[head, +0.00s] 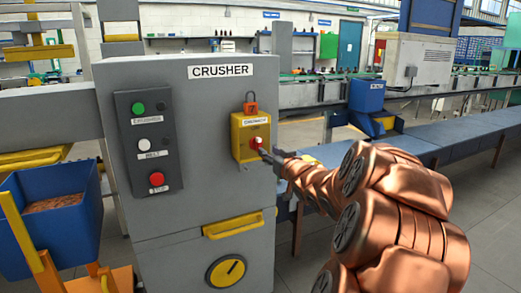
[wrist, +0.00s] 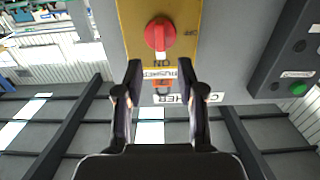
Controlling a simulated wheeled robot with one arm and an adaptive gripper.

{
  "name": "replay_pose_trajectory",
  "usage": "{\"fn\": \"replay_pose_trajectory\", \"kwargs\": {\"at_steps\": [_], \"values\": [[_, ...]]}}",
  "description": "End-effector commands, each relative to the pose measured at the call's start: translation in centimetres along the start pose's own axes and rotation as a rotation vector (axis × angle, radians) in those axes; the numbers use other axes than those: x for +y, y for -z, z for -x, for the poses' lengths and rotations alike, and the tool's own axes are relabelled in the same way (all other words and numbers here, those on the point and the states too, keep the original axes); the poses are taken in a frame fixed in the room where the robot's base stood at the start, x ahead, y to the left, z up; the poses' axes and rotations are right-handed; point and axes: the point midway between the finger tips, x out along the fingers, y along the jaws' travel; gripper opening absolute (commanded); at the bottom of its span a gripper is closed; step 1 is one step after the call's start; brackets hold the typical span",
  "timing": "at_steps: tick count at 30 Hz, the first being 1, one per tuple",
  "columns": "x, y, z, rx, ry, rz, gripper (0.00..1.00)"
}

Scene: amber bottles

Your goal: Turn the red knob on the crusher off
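The grey crusher (head: 195,100) has a yellow switch box (head: 240,128) on its front, with the red knob (head: 257,143) at its lower part. In the wrist view, which is upside down, the red knob (wrist: 160,32) sits on the yellow plate (wrist: 134,20). A white mark on the knob points towards lettering that looks like ON; another small marking is at the side. My gripper (wrist: 160,68) is open and empty, its two fingers spread apart in line with the knob. In the head view my gripper (head: 268,156) is close to the knob; contact cannot be told.
An orange padlock (head: 250,105) hangs above the switch box. A button panel (head: 149,141) with green, white and red buttons is left of it. A yellow handle (head: 232,225) and a round yellow dial (head: 226,271) are below. A conveyor (head: 440,135) runs behind my arm.

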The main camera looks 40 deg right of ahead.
Motion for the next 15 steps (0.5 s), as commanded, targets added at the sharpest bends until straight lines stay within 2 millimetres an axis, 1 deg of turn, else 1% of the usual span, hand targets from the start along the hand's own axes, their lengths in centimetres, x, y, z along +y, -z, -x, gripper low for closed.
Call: {"fn": "replay_pose_trajectory", "kwargs": {"at_steps": [9, 15], "values": [[-0.2, -0.1, -4.3, -0.001, 0.003, 0.002, 0.39], [-0.1, -0.2, -6.3, -0.003, 0.002, -0.001, 0.39]]}}
